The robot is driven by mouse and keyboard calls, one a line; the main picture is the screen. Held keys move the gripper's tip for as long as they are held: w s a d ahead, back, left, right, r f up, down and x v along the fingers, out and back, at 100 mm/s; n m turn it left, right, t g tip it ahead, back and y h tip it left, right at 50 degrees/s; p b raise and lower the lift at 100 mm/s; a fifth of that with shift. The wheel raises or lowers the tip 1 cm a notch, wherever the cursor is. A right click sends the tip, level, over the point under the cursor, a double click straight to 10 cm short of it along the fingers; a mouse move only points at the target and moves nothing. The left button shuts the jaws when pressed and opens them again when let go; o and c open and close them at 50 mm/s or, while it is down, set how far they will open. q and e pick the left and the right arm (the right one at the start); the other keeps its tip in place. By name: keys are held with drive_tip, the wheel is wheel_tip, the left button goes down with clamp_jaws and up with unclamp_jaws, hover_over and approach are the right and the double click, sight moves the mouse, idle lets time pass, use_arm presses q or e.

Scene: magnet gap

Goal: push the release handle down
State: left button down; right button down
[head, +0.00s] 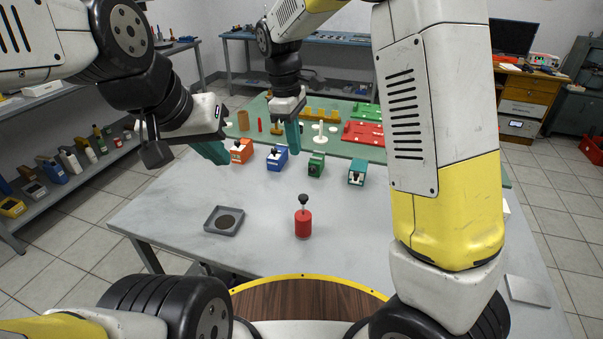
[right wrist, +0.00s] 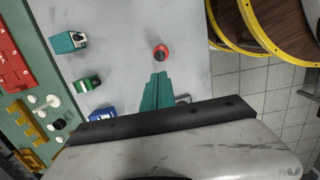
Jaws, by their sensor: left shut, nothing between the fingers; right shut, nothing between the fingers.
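A red cylinder (head: 303,226) stands upright on the grey table, with a thin rod and a black ball knob (head: 303,199) on top. In the right wrist view the red cylinder (right wrist: 160,53) shows from above, beyond my fingertips. I cannot tell for sure which knob is the release handle. My right gripper (head: 294,148) is shut and empty above the table, behind the red cylinder and apart from it; its teal fingers (right wrist: 157,90) are together in the right wrist view. My left gripper (head: 220,158) is shut and empty, above the table at the left.
A row of orange (head: 241,151), blue (head: 277,159), green (head: 317,165) and teal (head: 357,172) blocks with black knobs stands farther back. A green mat (head: 345,148) with several parts lies behind.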

sight(301, 197)
drive_tip(key=f, duration=0.4)
drive_tip(key=d+f, duration=0.1)
drive_tip(key=f, duration=0.8)
drive_tip(key=shift+s+d+f, duration=0.15)
drive_tip(key=shift+d+f, duration=0.15)
drive_tip(key=shift+d, duration=0.05)
drive_tip(key=shift+f, duration=0.1)
drive_tip(key=shift+f, duration=2.1)
drive_tip(key=shift+r, duration=0.1)
wheel_tip(301, 197, up, 14)
drive_tip(key=a, duration=0.1)
drive_tip(key=shift+w+a, duration=0.2)
drive_tip(key=shift+a, duration=0.15)
